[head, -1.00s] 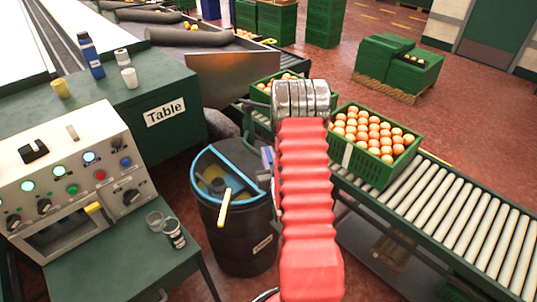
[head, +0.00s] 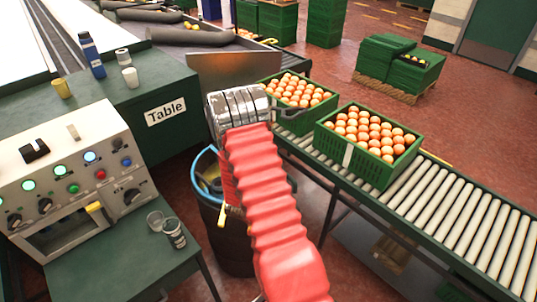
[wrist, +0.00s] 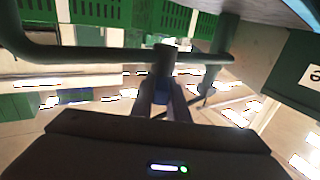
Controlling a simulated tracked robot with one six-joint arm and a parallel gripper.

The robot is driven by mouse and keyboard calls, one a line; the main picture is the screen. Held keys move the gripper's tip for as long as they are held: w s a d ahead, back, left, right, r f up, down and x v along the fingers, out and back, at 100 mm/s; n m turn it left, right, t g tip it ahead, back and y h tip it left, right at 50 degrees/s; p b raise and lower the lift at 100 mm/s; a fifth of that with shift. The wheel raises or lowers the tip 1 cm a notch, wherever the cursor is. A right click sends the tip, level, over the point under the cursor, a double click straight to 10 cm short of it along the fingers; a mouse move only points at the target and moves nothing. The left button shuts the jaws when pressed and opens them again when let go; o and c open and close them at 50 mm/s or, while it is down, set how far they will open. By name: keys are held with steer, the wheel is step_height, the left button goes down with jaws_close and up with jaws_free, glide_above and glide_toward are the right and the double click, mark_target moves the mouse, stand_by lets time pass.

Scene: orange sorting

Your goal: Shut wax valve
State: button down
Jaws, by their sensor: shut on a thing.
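In the wrist view my gripper (wrist: 166,85) is shut on a dark upright piece (wrist: 163,58). This piece stands at a dark horizontal pipe (wrist: 100,57). I cannot tell for sure whether it is the wax valve, or how far it is turned. A yellow stick (head: 221,215) shows at the drum, partly hidden by my arm.
Crates of oranges (head: 352,158) stand on the roller conveyor (head: 450,211) to the right. A control panel (head: 60,180) and a green table (head: 125,105) with bottles and cups stand to the left. Red floor (head: 345,75) lies open beyond the conveyor.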

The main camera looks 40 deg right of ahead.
steer(key=shift+w+m+g+h, duration=0.1)
steer(key=shift+m+g+h, duration=0.45)
steer(key=shift+m+g, duration=1.15)
steer(key=shift+w+m+g+h, duration=0.1)
steer(key=shift+m+g+h, duration=0.7)
steer(key=shift+g, duration=1.6)
steer(key=shift+m+y, duration=0.25)
steer(key=shift+m, duration=0.05)
steer(key=c, duration=1.7)
jaws_free()
steer(key=shift+a, duration=0.1)
steer(key=a, duration=1.3)
steer(key=shift+s+a+f, duration=0.1)
steer(key=shift+s+a, duration=0.05)
steer(key=shift+a, duration=0.2)
